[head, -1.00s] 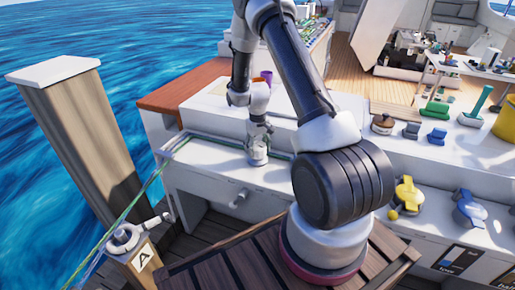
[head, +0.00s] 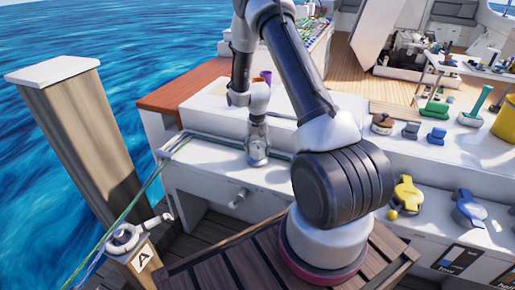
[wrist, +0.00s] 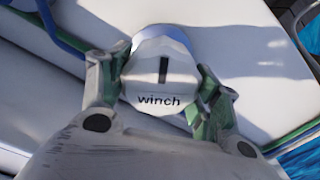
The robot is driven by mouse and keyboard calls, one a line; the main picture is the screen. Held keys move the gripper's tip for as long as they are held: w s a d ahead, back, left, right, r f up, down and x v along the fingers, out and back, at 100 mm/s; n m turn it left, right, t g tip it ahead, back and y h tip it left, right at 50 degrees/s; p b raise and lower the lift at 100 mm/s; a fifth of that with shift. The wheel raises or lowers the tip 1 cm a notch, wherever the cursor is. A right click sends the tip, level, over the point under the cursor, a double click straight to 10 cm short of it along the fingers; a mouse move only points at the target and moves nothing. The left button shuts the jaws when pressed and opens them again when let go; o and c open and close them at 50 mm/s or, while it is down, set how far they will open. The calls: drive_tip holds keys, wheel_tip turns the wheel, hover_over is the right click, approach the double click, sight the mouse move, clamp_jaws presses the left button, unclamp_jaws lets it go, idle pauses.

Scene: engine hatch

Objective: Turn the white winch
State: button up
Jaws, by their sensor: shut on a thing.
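The white winch (wrist: 160,60) is a small faceted knob with a dark line on top and the word "winch" on its near side in the wrist view. My gripper (wrist: 162,88) is shut on it, with one greenish-grey finger on each side. In the head view my gripper (head: 258,152) points down at the white deck ledge (head: 205,158), and the winch is mostly hidden by the fingers there. The dark line stands nearly upright in the wrist view.
Green and blue ropes (head: 140,195) run along the ledge close to my gripper. A yellow knob (head: 407,195) and a blue knob (head: 468,208) sit on the lower right panel. Several small fittings stand above them. A wooden post (head: 85,140) rises at left, beside water.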

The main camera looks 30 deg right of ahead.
sight(258, 144)
idle(0.4)
drive_tip(key=o, duration=1)
wheel_tip(258, 144, up, 12)
idle(0.3)
